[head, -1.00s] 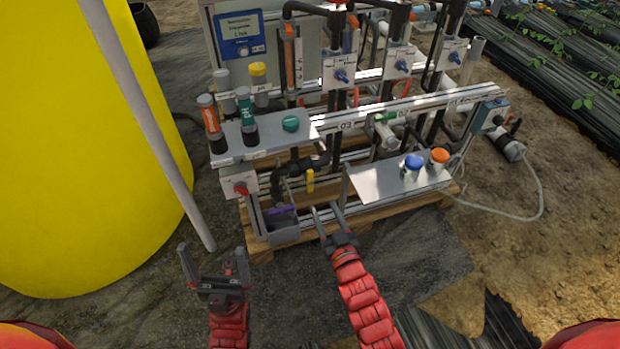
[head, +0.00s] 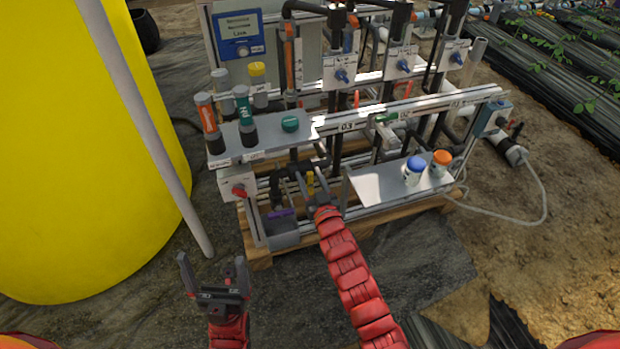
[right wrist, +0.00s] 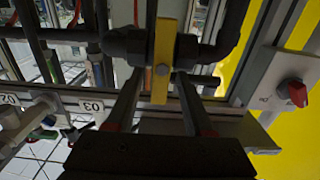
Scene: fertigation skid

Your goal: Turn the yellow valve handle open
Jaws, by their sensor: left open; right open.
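The yellow valve handle (head: 310,182) is on a black pipe low on the skid's front. In the right wrist view the handle (right wrist: 162,55) is a flat bar crossing the black valve body (right wrist: 130,46), its near end between my fingertips. My right gripper (head: 311,182) is open around the handle, one finger to each side. Its fingers also show in the right wrist view (right wrist: 158,80), with a gap on both sides of the handle; I see no contact. My left gripper (head: 212,262) is open and empty above the ground mat, left of the skid.
A grey bin (head: 281,232) with a purple item stands just below and left of the handle. A red knob (head: 239,190) is further left. A metal shelf (head: 375,188) with blue-capped and orange-capped bottles is to the right. A yellow tank (head: 70,170) and grey pole (head: 150,140) stand left.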

